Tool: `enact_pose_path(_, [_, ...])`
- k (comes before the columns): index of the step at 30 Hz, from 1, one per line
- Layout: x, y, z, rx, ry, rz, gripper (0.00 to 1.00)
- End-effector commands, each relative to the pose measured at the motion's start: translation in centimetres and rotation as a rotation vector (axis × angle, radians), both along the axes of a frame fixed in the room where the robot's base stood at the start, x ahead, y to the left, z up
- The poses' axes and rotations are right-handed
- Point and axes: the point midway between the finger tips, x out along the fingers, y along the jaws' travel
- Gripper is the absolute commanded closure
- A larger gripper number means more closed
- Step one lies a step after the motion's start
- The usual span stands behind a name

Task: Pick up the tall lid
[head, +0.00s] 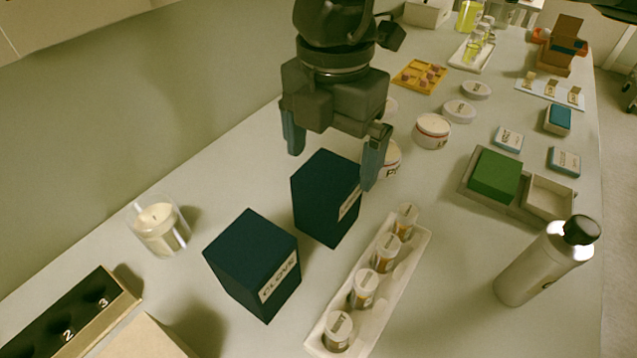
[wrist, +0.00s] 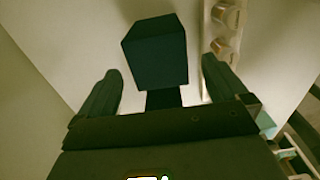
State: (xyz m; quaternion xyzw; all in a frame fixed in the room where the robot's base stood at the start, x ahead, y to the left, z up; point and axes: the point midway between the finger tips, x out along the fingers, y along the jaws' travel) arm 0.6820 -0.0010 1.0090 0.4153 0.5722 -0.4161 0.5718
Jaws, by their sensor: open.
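Two dark blue box-shaped covers stand on the table in the head view. The front one (head: 252,265) has a pale label reading CLOVE, and the back one (head: 326,197) has a partly hidden label. I cannot tell for sure which is the tall lid. My gripper (head: 332,166) is open, with its fingers on either side of the back box's top. The right finger hides part of that box; contact is unclear. In the wrist view a dark box (wrist: 155,57) shows ahead between the open fingers (wrist: 161,70), with a second dark piece (wrist: 163,98) below it.
A white tray of small capped bottles (head: 318,343) lies close right of the boxes. A glass candle (head: 160,229) stands left, and a numbered holder (head: 45,338) lies front left. A grey bottle (head: 535,268) stands right. Round tins (head: 432,131) sit behind.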

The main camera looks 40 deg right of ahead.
Motion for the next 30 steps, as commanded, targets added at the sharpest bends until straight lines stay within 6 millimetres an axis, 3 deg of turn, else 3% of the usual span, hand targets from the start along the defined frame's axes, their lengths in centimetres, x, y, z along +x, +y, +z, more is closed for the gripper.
enact_pose_path(16, [0.2, 0.1, -6.4, 0.002, 0.001, -0.001, 0.00])
enact_pose_path(25, [0.3, 0.1, -6.9, 0.000, -0.001, 0.000, 0.00])
enact_pose_path(30, [0.2, 0.1, -6.9, 0.000, -0.001, 0.000, 0.16])
